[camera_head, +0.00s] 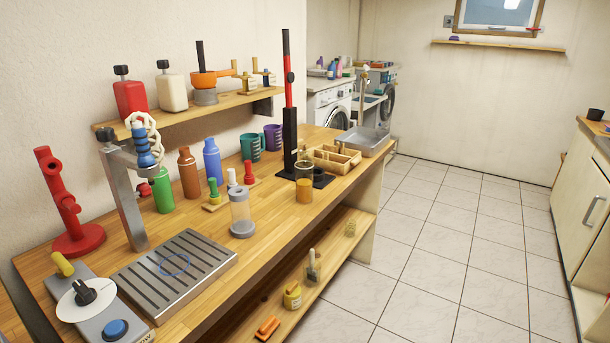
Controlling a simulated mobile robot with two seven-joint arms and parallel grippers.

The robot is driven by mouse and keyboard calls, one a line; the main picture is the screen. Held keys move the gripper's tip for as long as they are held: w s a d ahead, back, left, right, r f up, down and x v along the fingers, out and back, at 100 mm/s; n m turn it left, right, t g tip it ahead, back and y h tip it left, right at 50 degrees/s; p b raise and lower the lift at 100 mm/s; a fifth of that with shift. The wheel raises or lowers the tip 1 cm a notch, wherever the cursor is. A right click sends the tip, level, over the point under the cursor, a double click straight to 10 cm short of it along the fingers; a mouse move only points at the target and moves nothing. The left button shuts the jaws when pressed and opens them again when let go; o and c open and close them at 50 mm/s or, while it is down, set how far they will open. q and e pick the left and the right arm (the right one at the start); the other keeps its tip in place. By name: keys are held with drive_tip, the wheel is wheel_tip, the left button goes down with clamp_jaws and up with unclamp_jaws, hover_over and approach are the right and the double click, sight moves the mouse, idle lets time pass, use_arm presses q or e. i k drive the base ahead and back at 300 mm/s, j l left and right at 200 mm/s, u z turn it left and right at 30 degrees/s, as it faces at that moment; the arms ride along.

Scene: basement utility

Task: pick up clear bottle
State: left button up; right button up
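A clear bottle (241,211) with a grey top and a grey base stands upright near the front edge of the wooden workbench (285,215). A second see-through container (304,183) with amber contents stands further along the bench, in front of the black stand. Neither of my grippers shows in the head view.
A slotted metal tray (175,265) with an upright column and a grey box with a blue button (116,328) lie to the left. Green (162,190), brown (188,173) and blue (212,160) bottles stand behind the clear bottle. The tiled floor (440,240) right of the bench is free.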

sight(304, 165)
drive_tip(key=l+u, duration=0.15)
drive_tip(key=u, duration=1.05)
drive_tip(key=l+u, duration=0.8)
drive_tip(key=k+l+u, duration=0.15)
drive_tip(key=l, duration=0.25)
drive_tip(key=k+l+u, duration=0.2)
drive_tip(key=l, duration=0.2)
